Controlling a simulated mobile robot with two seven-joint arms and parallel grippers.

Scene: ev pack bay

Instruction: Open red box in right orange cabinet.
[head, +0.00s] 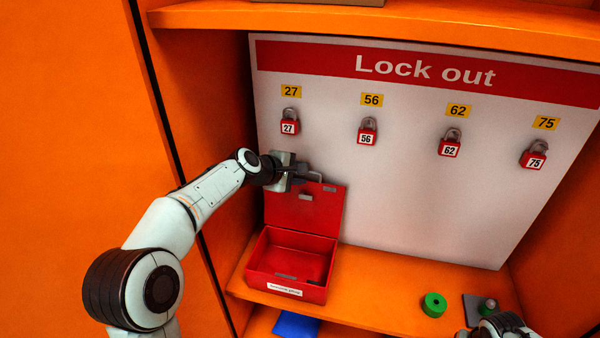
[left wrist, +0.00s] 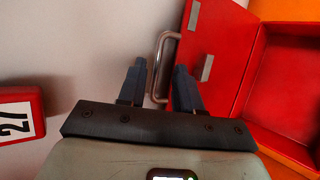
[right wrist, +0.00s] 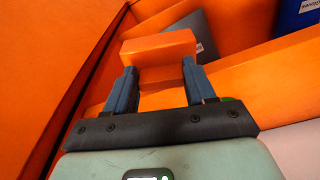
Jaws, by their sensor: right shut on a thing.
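The red box (head: 290,262) sits on the orange cabinet shelf with its lid (head: 305,208) raised upright, and its inside shows. In the left wrist view the lid (left wrist: 212,50) has a metal handle (left wrist: 163,50). My left gripper (head: 300,173) is at the lid's top edge. Its fingers (left wrist: 158,80) are apart, with part of the handle showing between them; I cannot tell if they touch it. My right gripper (right wrist: 160,82) is shut on an orange block-like piece (right wrist: 158,48). I cannot tell whether that piece is loose or part of the cabinet.
A "Lock out" board (head: 420,200) with several red padlocks (head: 367,132) stands behind the box. A green ring (head: 434,304) and a dark plate (head: 472,310) with a knob lie on the right. A blue item (head: 296,325) is below the box.

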